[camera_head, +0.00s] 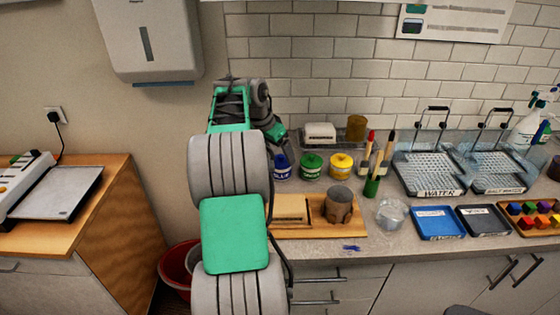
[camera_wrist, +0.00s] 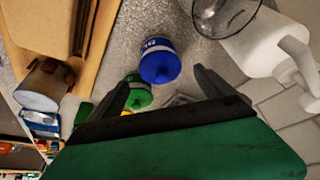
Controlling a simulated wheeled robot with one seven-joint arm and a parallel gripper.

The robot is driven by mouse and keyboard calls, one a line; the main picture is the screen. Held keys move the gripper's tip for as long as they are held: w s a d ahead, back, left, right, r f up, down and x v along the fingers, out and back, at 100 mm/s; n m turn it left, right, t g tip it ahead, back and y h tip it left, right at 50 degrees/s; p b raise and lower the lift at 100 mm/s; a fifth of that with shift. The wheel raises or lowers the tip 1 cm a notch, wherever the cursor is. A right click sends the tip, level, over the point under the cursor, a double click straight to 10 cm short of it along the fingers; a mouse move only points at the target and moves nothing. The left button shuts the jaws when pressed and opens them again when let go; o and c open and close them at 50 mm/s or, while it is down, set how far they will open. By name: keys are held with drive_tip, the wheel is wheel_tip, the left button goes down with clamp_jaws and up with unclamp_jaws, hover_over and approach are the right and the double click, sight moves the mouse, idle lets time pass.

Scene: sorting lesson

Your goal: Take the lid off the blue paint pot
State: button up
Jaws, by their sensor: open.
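The blue paint pot (camera_head: 282,169) stands upright on the counter at the left of a row of pots, with a white label band. In the wrist view, the pot's blue lid (camera_wrist: 160,66) is on, with a small knob on top. My gripper (camera_wrist: 160,77) is open and empty. Its two fingers lie on either side of the blue pot in the wrist view, apart from it. In the head view, my gripper (camera_head: 280,140) is just above the blue pot, partly hidden by my arm.
The green pot (camera_head: 312,166) and yellow pot (camera_head: 341,166) stand to the right of the blue one. A white pump bottle (camera_wrist: 268,42) is close by.

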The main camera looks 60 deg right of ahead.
sight(281, 159)
drive_tip(key=x, duration=0.3)
drive_tip(key=shift+w, duration=0.1)
drive_tip(key=shift+c, duration=0.2)
drive_tip(key=c, duration=1.4)
